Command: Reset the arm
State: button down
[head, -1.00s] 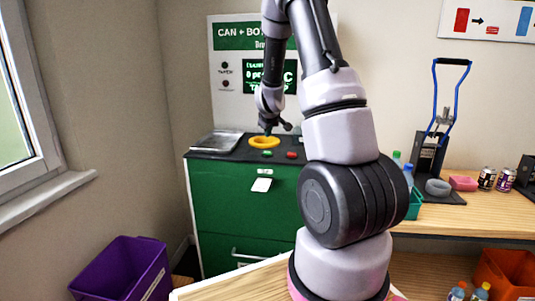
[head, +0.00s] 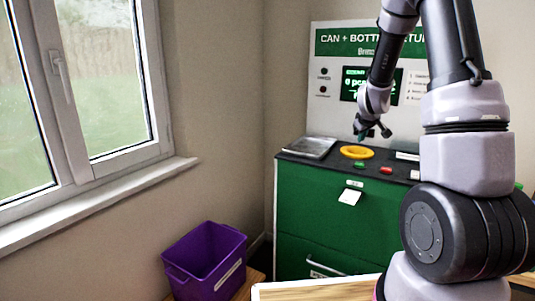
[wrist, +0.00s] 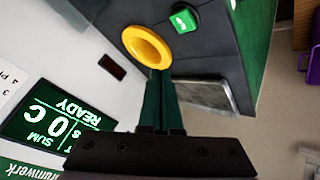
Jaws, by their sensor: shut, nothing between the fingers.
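My gripper (head: 372,134) is above the top of the green return machine (head: 325,212), just above and beside the yellow ring (head: 357,152). In the wrist view my gripper (wrist: 162,75) has its two dark green fingers together with nothing between them. The yellow ring (wrist: 146,46) lies past the fingertips there, around an opening in the dark top. My arm rises from the lower right of the head view and bends over toward the machine.
A metal tray (head: 309,147) sits left of the ring. A green button (head: 359,165) and a red button (head: 386,170) are in front. The machine's screen (wrist: 60,118) reads READY. A purple crate (head: 206,258) stands at lower left, below the window (head: 95,80).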

jog(key=s+a+r+m+y, duration=0.35)
jog(key=s+a+r, duration=0.65)
jog(key=s+r, duration=0.45)
jog(key=s+a+r+m, duration=0.2)
jog(key=s+a, duration=0.1)
jog(key=s, duration=0.7)
jog(key=s+a+r+m+g+y, duration=0.1)
jog(key=s+a+r+m, duration=0.1)
jog(key=s, duration=0.8)
jog(key=shift+a+r+g, duration=0.3)
jog(key=shift+a+r, duration=0.1)
jog(key=shift+a, duration=0.25)
